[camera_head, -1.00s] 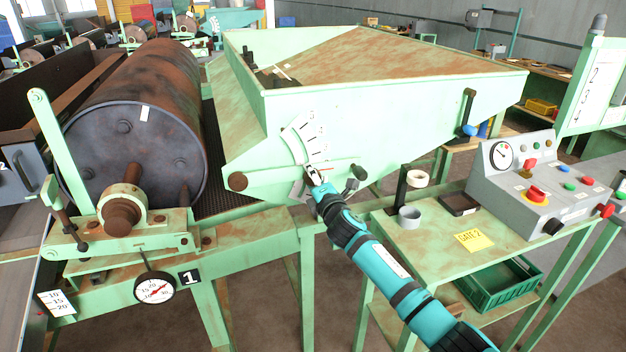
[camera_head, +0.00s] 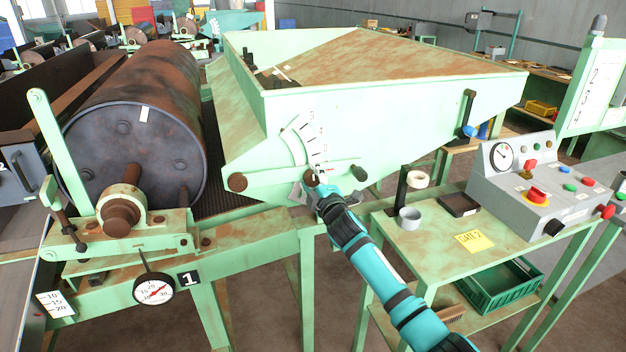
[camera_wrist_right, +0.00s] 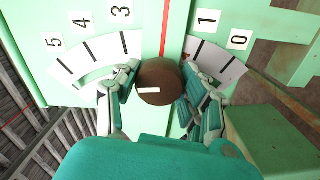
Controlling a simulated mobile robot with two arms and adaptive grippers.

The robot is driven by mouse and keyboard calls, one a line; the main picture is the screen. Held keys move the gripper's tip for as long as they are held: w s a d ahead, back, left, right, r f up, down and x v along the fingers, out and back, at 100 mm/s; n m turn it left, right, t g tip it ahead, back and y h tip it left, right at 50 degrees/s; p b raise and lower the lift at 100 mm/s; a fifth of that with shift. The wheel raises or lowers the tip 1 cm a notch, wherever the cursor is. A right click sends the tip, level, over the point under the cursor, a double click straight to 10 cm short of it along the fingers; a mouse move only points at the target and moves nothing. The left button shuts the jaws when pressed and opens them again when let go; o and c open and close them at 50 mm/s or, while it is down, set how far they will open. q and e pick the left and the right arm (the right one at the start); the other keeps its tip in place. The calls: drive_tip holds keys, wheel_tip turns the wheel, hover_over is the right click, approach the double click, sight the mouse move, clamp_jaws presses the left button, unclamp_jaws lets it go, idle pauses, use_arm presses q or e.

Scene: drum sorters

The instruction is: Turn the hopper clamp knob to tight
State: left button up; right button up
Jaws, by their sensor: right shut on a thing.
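The hopper clamp knob (camera_wrist_right: 158,82) is a round brown knob with a short white mark on its face. In the right wrist view it sits between the two fingers of my right gripper (camera_wrist_right: 158,88), which is shut on it. A red line runs up behind the knob, between the 3 and 1 plates of the scale (camera_wrist_right: 97,55). In the head view my right gripper (camera_head: 315,185) reaches the lower end of the scale (camera_head: 304,141) on the green hopper (camera_head: 390,120) and hides most of the knob. My left gripper is not in view.
A dark knob (camera_head: 358,173) sticks out just right of my gripper. A large rusty drum (camera_head: 140,110) stands at the left. A green side table (camera_head: 425,238) with a grey cup (camera_head: 409,218) and a control box (camera_head: 535,190) stands at the right.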

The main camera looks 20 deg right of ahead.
idle(0.3)
drive_tip(key=o, duration=1.2)
drive_tip(key=s, duration=1.2)
drive_tip(key=shift+d, duration=0.2)
drive_tip(key=shift+f, duration=0.15)
